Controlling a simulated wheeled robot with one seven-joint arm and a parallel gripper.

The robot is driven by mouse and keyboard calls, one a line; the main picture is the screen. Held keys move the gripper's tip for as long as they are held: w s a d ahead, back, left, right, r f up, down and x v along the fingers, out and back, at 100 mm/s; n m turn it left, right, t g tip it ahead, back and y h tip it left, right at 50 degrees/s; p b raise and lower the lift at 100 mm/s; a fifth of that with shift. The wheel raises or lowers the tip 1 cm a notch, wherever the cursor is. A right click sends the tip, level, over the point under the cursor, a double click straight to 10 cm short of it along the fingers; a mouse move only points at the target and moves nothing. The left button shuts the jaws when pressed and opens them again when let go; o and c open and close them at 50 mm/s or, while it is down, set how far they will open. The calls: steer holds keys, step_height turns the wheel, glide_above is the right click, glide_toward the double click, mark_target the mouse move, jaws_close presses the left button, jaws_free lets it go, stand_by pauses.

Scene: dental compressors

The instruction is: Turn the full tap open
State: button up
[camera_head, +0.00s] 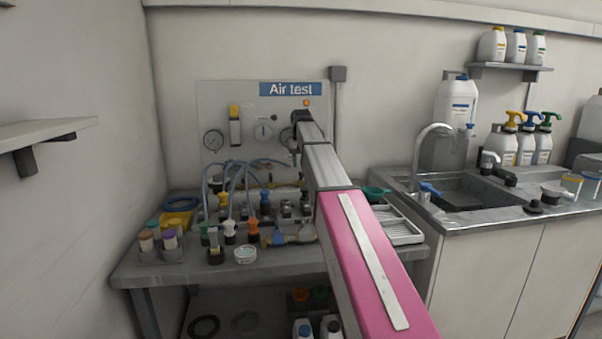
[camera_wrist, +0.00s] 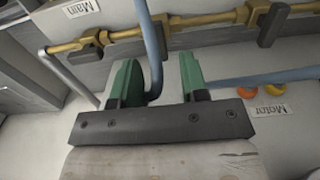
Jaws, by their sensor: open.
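My gripper (camera_wrist: 158,62) is open in the wrist view, its two green fingers apart. A blue hose (camera_wrist: 153,45) passes between or just behind them; I cannot tell which. A brass pipe (camera_wrist: 205,19) runs across beyond the fingertips. It carries a dark tap handle (camera_wrist: 272,24) at the right and a brass fitting (camera_wrist: 90,45) at the left. In the head view my arm hides the gripper.
The Air test panel (camera_head: 215,100) with gauges stands behind a grey bench (camera_head: 190,268). Hoses (camera_head: 226,175), bottles and fittings crowd the bench. A white rack (camera_head: 403,228) lies right of my arm. A sink (camera_head: 450,190) is further right. Orange knobs (camera_wrist: 275,88) sit near the Motor label.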

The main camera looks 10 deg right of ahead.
mark_target(301, 173)
steer(key=shift+f, duration=2.1)
jaws_close()
